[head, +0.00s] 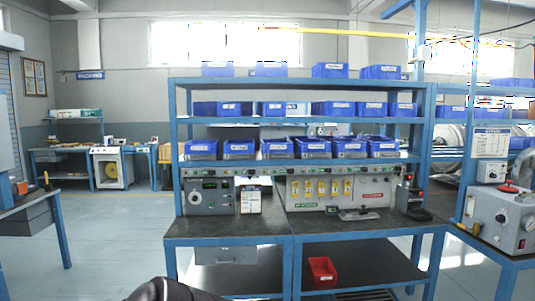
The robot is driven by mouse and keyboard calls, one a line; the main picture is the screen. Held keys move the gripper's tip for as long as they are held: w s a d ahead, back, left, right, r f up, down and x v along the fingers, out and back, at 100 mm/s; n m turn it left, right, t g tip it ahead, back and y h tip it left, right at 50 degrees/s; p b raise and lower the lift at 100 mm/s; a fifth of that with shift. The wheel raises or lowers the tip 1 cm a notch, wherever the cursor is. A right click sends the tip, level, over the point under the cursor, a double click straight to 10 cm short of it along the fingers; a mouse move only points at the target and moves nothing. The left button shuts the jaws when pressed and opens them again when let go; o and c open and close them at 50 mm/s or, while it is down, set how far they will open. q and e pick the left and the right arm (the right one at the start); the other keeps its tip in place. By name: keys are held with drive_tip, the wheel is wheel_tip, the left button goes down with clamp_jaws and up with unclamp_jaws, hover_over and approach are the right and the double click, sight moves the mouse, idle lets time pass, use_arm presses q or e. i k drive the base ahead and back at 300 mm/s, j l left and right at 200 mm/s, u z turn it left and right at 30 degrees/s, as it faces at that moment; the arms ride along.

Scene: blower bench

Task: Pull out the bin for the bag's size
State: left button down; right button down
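Blue bins with white labels stand on the shelves of the blue-framed bench. The lowest row runs from a left bin (200,150) past a middle bin (313,148) to a right bin (384,148). More bins stand on the middle shelf (333,108) and the top shelf (330,70). The label text is too small to read. I cannot make out a bag. Neither gripper shows; only a dark, rounded part, probably of my own arm, rises at the bottom edge.
The bench top (235,227) is mostly clear in front of grey control panels (209,196). A red bin (321,272) sits on the lower shelf. A grey machine (505,220) stands at the right, a table (35,206) at the left. Open floor lies between bench and left table.

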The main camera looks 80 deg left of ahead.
sight(233, 149)
drive_tip(key=u, duration=2.75)
drive_tip(key=i+u, duration=0.15)
drive_tip(key=i, duration=0.6)
drive_tip(key=i+l+u, duration=0.15)
drive_tip(key=i, duration=0.6)
